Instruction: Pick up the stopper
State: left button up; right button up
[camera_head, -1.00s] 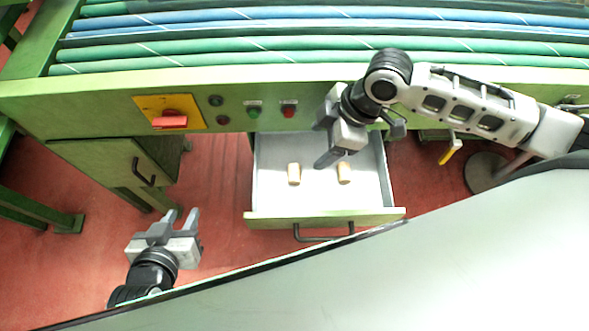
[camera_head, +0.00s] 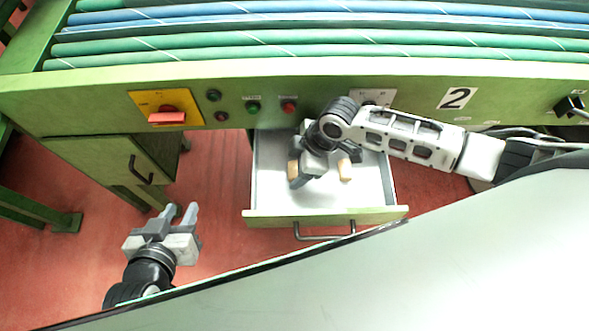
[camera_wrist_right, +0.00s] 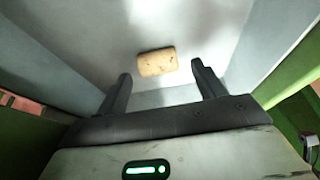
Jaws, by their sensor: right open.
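My right gripper (camera_head: 324,174) is over the drawer, open and empty. My left gripper (camera_head: 180,211) is open and empty, left of the drawer above the red floor.
The drawer's green front with a dark handle (camera_head: 324,237) faces me. The green bench panel behind carries a red switch (camera_head: 167,118) and several buttons. A green cabinet (camera_head: 105,165) stands left. A large pale surface (camera_head: 400,275) fills the lower right.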

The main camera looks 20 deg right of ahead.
jog(key=shift+x, duration=0.85)
jog(key=c, duration=1)
jog(key=shift+r, duration=0.15)
jog(key=shift+c, duration=0.2)
